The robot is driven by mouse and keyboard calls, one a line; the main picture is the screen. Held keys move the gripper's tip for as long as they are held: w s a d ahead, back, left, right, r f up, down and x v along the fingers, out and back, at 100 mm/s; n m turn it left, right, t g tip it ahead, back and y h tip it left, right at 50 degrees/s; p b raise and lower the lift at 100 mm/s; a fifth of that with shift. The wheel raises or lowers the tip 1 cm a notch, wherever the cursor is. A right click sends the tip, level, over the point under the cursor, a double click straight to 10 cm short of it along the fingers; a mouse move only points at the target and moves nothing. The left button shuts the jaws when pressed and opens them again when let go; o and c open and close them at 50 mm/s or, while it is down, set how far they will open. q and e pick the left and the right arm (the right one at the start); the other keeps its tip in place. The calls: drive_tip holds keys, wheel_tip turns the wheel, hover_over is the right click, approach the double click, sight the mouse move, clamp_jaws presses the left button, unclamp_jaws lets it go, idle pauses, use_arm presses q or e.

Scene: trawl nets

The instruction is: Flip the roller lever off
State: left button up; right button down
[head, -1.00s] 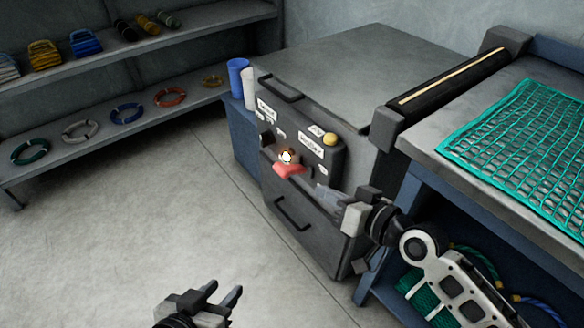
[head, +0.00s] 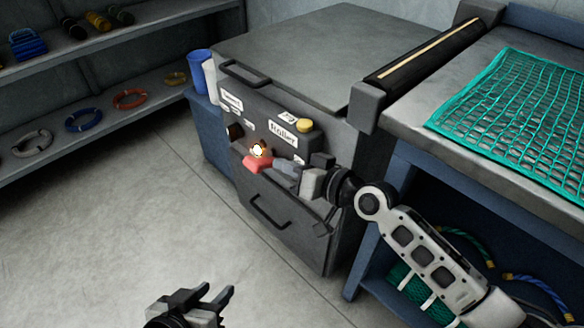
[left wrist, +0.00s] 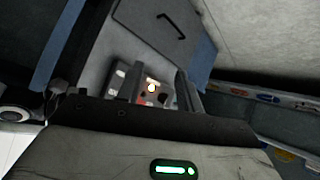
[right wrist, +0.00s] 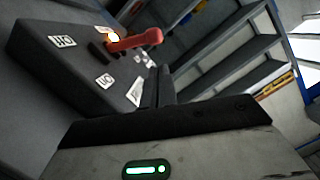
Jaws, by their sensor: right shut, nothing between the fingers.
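The red lever (head: 257,163) sticks out from the dark control box on the front of the grey cabinet, with a bright lamp (head: 258,150) just above it. A "Roller" label (head: 283,136) is on the same box. In the right wrist view the red lever (right wrist: 132,42) points to the right, with its far end free. My right gripper (head: 278,167) is shut and empty, close to the right of the lever; in the right wrist view its fingers (right wrist: 158,85) are apart from it. My left gripper (head: 214,294) is open and empty, low over the floor.
A yellow knob (head: 305,125) sits on top of the box. A cabinet handle (head: 268,213) is below the lever. The black roller (head: 430,55) and a bench with a green net (head: 510,95) are at the right. Blue tubs and shelves stand left; the floor is open.

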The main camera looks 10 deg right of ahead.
sight(265, 158)
use_arm(q)
drive_tip(key=shift+w+d+r+t+b, duration=0.2)
drive_tip(key=shift+d+r+t+b, duration=0.1)
drive_tip(key=shift+r+b, duration=0.15)
use_arm(e)
drive_tip(key=x, duration=0.6)
drive_tip(key=shift+a, duration=0.1)
use_arm(q)
drive_tip(key=shift+f, duration=0.15)
drive_tip(key=shift+s+a, duration=0.1)
use_arm(e)
drive_tip(key=shift+w, duration=0.1)
